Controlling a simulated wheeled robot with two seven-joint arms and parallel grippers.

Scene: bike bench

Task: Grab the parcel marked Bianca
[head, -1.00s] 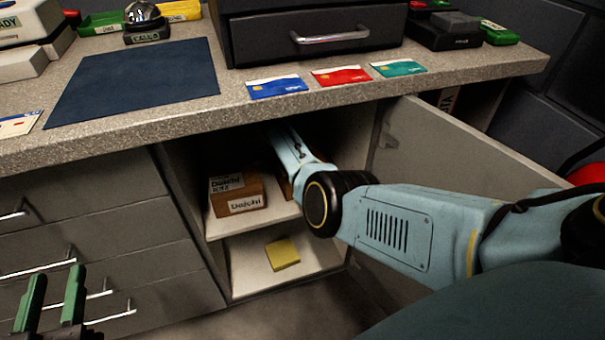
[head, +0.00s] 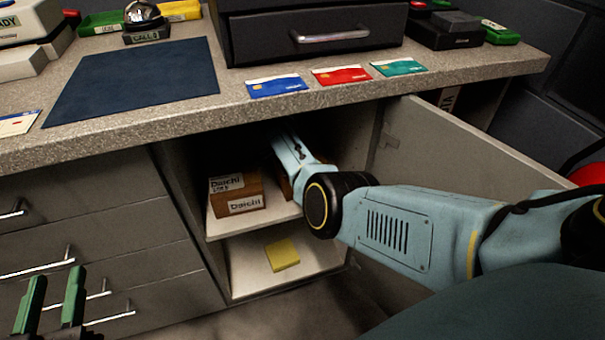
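A brown parcel (head: 236,193) on the cabinet's upper shelf has white labels that read Daichi. A second brown box (head: 285,187) shows only as a sliver behind my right wrist; its label is hidden. I see no label that reads Bianca. My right arm reaches from the right into the open cabinet, and its pale blue hand (head: 293,153) is under the counter, right of the Daichi parcel. Its fingertips are lost in the dark, so I cannot see what they touch. My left gripper (head: 53,292), with green fingers apart, is empty in front of the drawers.
The cabinet door (head: 465,150) stands open at the right, beside my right arm. A yellow pad (head: 283,255) lies on the lower shelf (head: 249,272). The counter (head: 200,115) above holds a dark blue mat (head: 140,78), three cards and a black drawer unit (head: 310,40).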

